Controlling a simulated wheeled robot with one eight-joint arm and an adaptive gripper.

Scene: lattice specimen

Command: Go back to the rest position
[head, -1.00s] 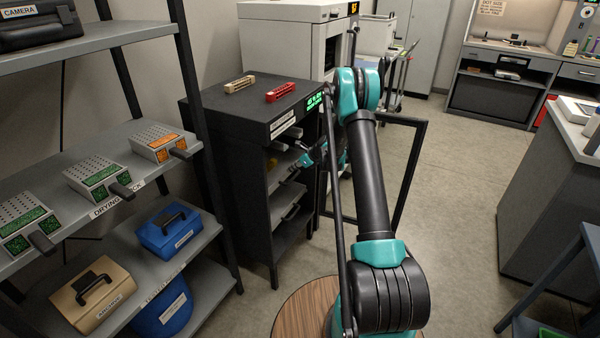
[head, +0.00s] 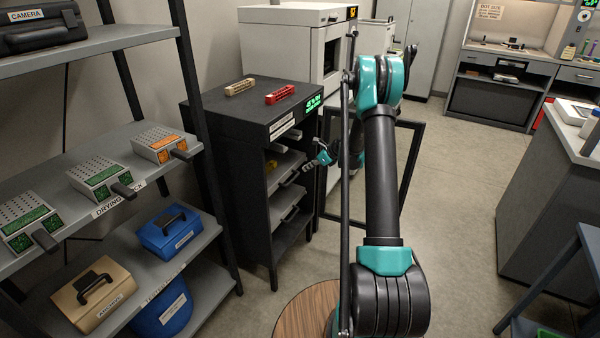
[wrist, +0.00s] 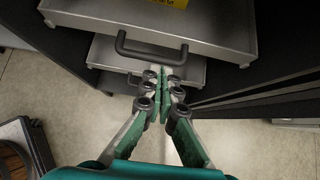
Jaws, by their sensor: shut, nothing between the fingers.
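My gripper (wrist: 159,108) is shut and empty in the wrist view, its green-padded fingers pressed together. In that view it is in front of grey drawers (wrist: 215,75) with a dark handle (wrist: 150,50). In the head view my gripper (head: 310,168) is small, just to the right of the open front of the black cabinet (head: 225,125), with clear air around it. My arm rises from the round wooden-topped base and bends down behind its upper joint, which hides part of the wrist.
A shelf rack (head: 125,205) with perforated blocks, a blue box (head: 168,231) and a tan box (head: 92,293) stands at left. Red (head: 280,94) and beige (head: 240,87) racks lie on the cabinet. A black frame (head: 412,165) stands behind my arm. The floor (head: 455,210) at right is clear.

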